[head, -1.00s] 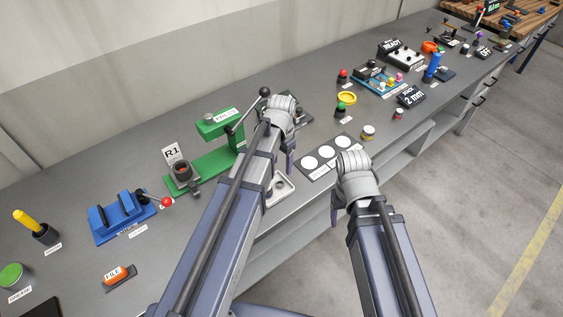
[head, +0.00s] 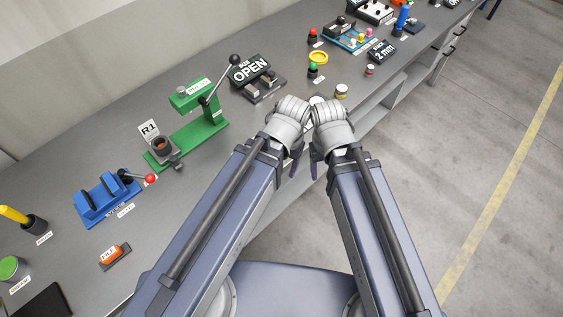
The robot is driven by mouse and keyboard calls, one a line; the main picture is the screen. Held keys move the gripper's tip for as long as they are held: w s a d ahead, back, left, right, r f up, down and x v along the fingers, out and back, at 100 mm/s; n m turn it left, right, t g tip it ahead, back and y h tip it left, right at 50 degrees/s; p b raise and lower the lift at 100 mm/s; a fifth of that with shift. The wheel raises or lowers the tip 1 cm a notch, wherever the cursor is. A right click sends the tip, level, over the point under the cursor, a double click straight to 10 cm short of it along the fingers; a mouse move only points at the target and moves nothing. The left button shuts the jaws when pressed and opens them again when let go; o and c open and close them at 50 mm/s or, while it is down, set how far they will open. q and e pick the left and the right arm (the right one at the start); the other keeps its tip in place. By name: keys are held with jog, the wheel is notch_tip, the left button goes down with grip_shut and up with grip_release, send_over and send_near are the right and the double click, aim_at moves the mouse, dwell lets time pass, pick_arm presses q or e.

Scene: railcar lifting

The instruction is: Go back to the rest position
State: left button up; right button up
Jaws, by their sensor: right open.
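My two arms reach forward from the bottom of the head view, with their wrists side by side near the front edge of the grey workbench (head: 72,167). My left gripper (head: 295,162) shows only as a dark finger below its wrist; its jaws are mostly hidden. My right gripper (head: 315,163) is open beside it, largely hidden under its own wrist. I see nothing held in either one. The wrists nearly touch each other in the picture.
A yellow ring (head: 318,57) and a 2 mm sign (head: 382,51) are beyond. The floor (head: 450,170) at right is clear.

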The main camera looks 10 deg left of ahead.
notch_tip(320, 180, down, 4)
jog(key=b, duration=0.4)
jog(key=shift+f, duration=0.2)
dwell(0.8)
